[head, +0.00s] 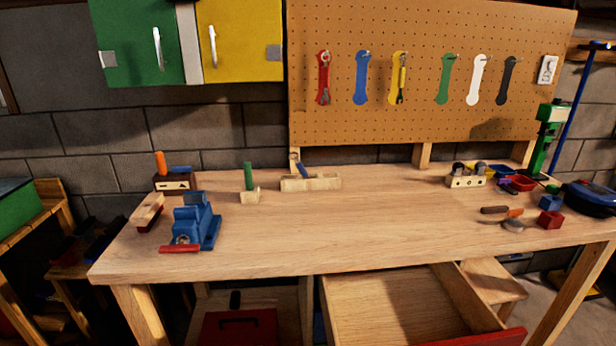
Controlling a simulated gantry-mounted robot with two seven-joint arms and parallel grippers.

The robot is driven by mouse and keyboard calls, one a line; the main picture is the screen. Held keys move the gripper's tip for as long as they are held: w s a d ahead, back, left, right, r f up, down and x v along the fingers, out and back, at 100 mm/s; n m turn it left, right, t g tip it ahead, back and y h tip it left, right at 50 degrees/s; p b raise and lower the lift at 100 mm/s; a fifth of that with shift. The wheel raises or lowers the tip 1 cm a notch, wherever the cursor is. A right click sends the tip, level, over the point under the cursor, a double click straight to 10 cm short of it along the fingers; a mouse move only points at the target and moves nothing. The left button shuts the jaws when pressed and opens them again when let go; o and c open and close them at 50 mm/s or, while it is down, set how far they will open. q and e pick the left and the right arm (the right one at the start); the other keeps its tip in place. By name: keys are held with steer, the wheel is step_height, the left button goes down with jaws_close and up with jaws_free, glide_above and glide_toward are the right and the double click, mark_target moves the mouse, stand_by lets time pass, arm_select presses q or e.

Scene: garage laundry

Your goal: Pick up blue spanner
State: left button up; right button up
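A flat blue spanner shape (361,78) is on the pegboard, between a red spanner (323,78) and a yellow spanner (399,77). I cannot tell whether the blue shape is a hanging spanner or a painted outline; it looks flat, while the red and yellow places show a tool in front of the shape. A small blue piece (301,167) leans up at the wooden block (311,183) on the bench; its kind is unclear. Neither of my grippers is in view.
The workbench (330,225) is clear in the middle. A blue vise (194,223) stands at left. Small tools, a red block (551,219) and a round blue object (590,197) lie at right. An open wooden drawer (400,305) sticks out below the front edge.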

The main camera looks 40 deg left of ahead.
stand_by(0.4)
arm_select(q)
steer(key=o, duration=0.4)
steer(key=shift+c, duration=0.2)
